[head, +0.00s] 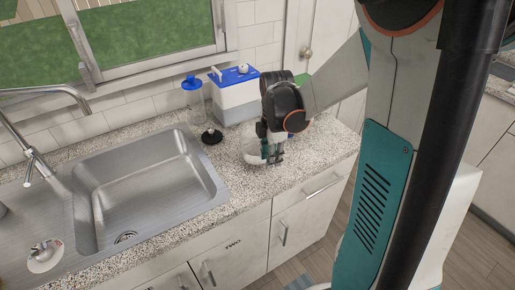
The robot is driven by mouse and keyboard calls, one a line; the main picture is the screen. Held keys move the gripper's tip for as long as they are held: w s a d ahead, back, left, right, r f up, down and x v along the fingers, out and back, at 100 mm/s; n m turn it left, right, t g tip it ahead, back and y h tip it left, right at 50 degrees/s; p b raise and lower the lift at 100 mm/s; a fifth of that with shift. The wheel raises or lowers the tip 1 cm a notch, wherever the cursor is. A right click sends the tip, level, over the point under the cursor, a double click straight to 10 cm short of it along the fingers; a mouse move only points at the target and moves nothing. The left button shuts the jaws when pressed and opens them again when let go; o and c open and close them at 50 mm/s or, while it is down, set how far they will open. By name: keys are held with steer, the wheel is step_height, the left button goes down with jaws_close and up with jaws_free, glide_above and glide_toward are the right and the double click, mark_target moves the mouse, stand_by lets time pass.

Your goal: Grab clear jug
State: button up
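A tall clear vessel with a blue top (194,103) stands on the speckled counter at the wall, behind the sink's right side; it looks like the clear jug. My gripper (272,158) is to its right and nearer the camera, pointing down low over the counter, apart from this vessel. A pale, rounded, partly see-through thing (251,151) is right beside the gripper's fingers and partly hidden by them. I cannot tell what it is or whether the fingers touch it. The finger opening is too small to make out.
A white box-like container with a blue lid (236,94) stands behind my gripper. A small black round object (211,137) sits in front of the clear vessel. The steel sink (150,185) and its faucet (38,165) fill the left. The counter's front edge is close to the gripper.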

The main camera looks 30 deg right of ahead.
step_height(320, 180, down, 4)
steer(key=shift+w+d+r+b, duration=0.15)
steer(key=shift+r+b, duration=0.1)
steer(key=shift+b, duration=0.35)
jaws_close()
steer(key=shift+r, duration=0.25)
